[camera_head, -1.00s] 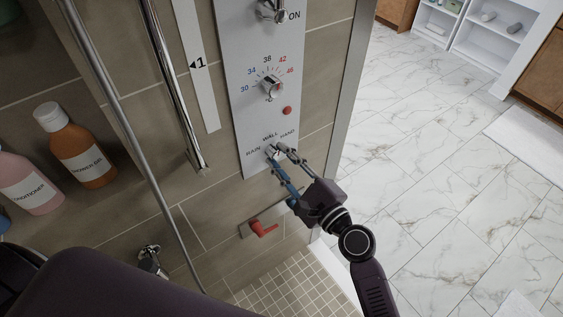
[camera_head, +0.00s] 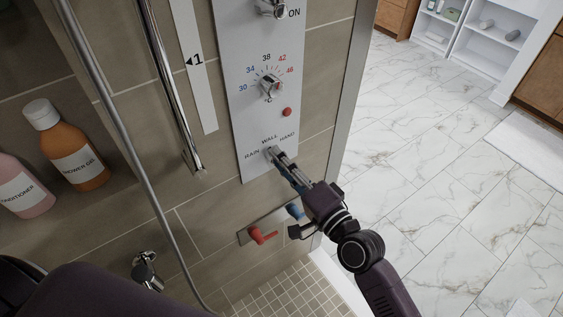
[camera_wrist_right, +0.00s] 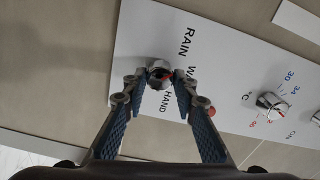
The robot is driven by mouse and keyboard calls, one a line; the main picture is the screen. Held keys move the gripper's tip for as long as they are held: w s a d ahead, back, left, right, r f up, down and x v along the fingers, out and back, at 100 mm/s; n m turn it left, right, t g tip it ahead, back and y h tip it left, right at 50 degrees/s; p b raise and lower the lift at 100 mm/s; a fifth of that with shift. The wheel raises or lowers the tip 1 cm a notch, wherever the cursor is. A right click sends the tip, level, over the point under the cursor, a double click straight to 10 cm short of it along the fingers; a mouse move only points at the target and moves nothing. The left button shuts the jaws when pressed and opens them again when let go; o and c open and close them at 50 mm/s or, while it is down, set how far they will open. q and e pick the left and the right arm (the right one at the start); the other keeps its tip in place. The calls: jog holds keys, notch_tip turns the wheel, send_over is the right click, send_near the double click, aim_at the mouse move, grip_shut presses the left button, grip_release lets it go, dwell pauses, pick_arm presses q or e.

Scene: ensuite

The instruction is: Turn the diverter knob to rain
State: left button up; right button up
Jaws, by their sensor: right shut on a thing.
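The diverter knob (camera_wrist_right: 158,74) is a small metal knob with a red mark at the lower end of the white panel (camera_head: 264,110). The labels RAIN, WALL and HAND curve beside it. In the wrist view, my right gripper (camera_wrist_right: 160,82) has its fingertips on either side of the knob, shut on it. In the head view, the right gripper (camera_head: 273,155) reaches in from the lower right, and its fingers mostly hide the knob. I cannot tell for certain which label the red mark faces. My left gripper is not in view.
A temperature knob (camera_head: 270,88) and a red button (camera_head: 287,112) sit higher on the panel. Red (camera_head: 262,236) and blue (camera_head: 295,211) handles are on the wall below. A shower hose and a metal bar (camera_head: 170,90) run left of the panel. Bottles stand farther left.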

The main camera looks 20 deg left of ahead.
jog(key=shift+n, duration=1.6)
jog(key=o, duration=1.2)
jog(key=shift+c, duration=0.2)
jog(key=shift+d, duration=0.1)
jog(key=v, duration=1.2)
